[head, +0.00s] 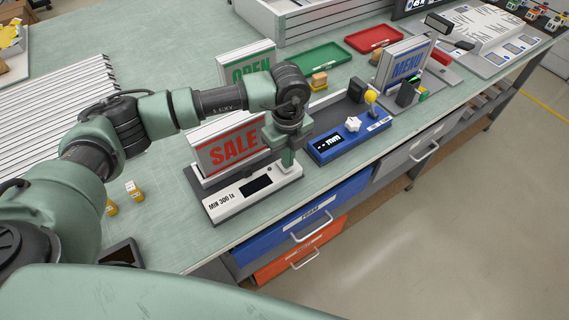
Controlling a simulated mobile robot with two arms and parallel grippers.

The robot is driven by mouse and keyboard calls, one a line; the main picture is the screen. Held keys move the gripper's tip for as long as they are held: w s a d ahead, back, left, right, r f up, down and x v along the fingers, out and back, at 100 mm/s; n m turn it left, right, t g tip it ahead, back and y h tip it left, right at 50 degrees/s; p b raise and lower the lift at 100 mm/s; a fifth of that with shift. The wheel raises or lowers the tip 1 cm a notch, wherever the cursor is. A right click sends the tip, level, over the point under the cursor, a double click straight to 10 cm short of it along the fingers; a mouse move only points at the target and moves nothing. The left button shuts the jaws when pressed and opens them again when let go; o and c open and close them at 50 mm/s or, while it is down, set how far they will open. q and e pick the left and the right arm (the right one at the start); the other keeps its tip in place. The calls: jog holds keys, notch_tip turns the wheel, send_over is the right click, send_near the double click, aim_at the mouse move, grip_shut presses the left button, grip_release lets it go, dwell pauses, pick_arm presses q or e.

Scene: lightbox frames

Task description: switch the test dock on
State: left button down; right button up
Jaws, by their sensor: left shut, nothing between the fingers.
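The test dock (226,206) is a white and grey unit at the front edge of the bench, labelled "MIN 300 lx". Its small display (257,185) is dark. A lightbox frame with a red "SALE" sign (232,147) stands upright at the back of the dock and looks unlit. My left gripper (287,160) points down over the right end of the dock, fingers shut and empty. Its tips are at or just above a small pale part there, probably the switch; I cannot tell whether they touch. The gripper partly hides that end. My right gripper is not in view.
A blue device (344,142) with a white knob and yellow ball stands right of the dock. Behind are an "OPEN" sign (250,68), a "MENU" sign (407,65), a green tray (314,57) and a red tray (374,38). Small yellow-capped bottles (134,190) stand left.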

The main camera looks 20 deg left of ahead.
pick_arm(q)
jog(key=shift+f+b, duration=0.6)
jog(key=shift+f, duration=0.2)
jog(key=shift+r, duration=0.2)
jog(key=shift+r+p, duration=2.2)
jog(key=shift+r, duration=1.2)
jog(key=shift+f, duration=0.1)
